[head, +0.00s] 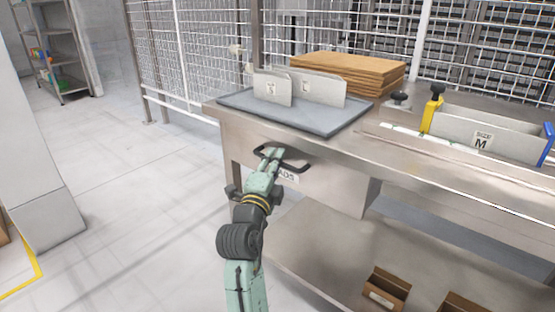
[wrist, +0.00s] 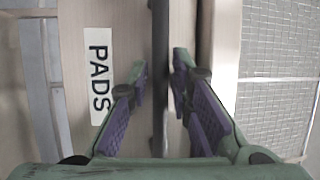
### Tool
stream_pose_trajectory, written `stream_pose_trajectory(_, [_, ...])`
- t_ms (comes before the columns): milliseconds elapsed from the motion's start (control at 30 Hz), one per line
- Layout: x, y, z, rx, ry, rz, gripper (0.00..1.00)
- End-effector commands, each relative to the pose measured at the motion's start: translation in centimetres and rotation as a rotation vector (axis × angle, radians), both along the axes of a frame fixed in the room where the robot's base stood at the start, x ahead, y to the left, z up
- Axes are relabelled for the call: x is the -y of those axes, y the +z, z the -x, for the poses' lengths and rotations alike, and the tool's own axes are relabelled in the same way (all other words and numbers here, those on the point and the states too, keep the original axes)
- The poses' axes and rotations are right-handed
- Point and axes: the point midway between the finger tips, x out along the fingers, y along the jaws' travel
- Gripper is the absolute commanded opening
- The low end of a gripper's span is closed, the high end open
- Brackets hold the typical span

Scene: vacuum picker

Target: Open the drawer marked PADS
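The PADS drawer (head: 335,190) is a metal front under the left end of the workbench and looks shut. Its PADS label (wrist: 99,82) reads sideways in the wrist view; in the head view my gripper partly covers it. The drawer's dark bar handle (head: 294,167) runs up the middle of the wrist view (wrist: 159,60). My gripper (head: 272,155) is at the handle. In the wrist view its fingers (wrist: 160,72) stand one on each side of the bar, with a gap showing at the left finger. Contact at the right finger is unclear.
The workbench top carries a grey tray (head: 310,122) with upright dividers, a cardboard stack (head: 348,72) and a size M holder (head: 490,135). A lower shelf (head: 310,240) holds open cardboard boxes (head: 386,290). Mesh fencing (head: 185,50) stands behind. The floor at left is clear.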

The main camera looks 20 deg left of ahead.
Motion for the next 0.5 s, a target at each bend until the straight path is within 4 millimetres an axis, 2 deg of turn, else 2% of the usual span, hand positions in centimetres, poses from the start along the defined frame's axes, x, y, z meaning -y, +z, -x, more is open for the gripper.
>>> stream_pose_trajectory(100, [0.01, -0.01, 0.00, 0.000, 0.000, 0.000, 0.19])
stream_pose_trajectory(400, [0.03, -0.01, -0.01, 0.000, 0.000, 0.001, 0.00])
stream_pose_trajectory(500, [0.03, 0.00, -0.02, 0.000, 0.000, 0.001, 0.00])
